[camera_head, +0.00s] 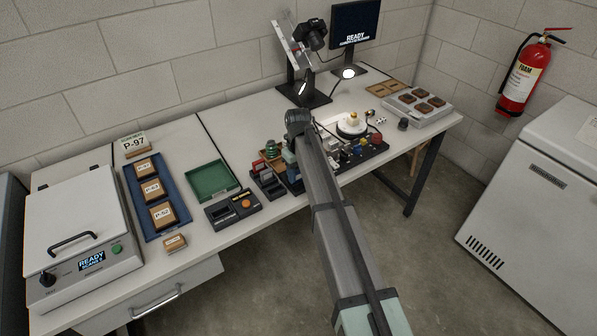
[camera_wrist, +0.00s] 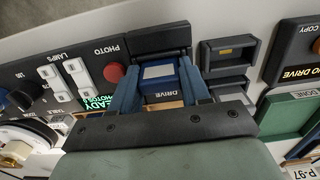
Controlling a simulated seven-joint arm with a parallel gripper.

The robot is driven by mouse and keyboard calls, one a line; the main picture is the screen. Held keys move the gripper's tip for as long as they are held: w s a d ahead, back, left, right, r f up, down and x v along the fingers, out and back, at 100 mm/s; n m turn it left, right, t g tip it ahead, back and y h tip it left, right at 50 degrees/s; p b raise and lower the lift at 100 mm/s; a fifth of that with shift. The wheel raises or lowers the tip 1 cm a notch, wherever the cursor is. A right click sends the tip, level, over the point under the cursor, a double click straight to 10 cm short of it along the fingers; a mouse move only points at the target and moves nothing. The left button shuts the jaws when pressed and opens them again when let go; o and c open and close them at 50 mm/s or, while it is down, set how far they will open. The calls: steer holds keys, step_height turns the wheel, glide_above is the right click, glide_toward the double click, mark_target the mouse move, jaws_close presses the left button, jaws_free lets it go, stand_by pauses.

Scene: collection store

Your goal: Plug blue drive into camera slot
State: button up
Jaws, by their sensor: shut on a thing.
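The blue drive (camera_wrist: 159,78), a small block with a pale label face, sits between the two blue fingers of my gripper (camera_wrist: 162,92) in the wrist view. My gripper is shut on it. The drive is at the black block at the end of the PHOTO console (camera_wrist: 112,49), beside the printed word DRIVE (camera_wrist: 170,94). I cannot tell whether the drive is inside the slot or just at its opening. In the head view my arm covers most of the gripper (camera_head: 290,165), and the drive cannot be made out. The camera (camera_head: 314,36) hangs on its stand at the back.
A black drive holder (camera_wrist: 229,52) with a yellow-marked piece stands right of the gripper in the wrist view. The copy unit (camera_head: 234,208) and green tray (camera_head: 210,180) lie left in the head view. A white turntable (camera_head: 352,124) and several console switches are close on the other side.

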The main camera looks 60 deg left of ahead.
mark_target(298, 171)
steer(key=o, duration=0.8)
step_height(298, 171, up, 11)
stand_by(1.0)
stand_by(0.5)
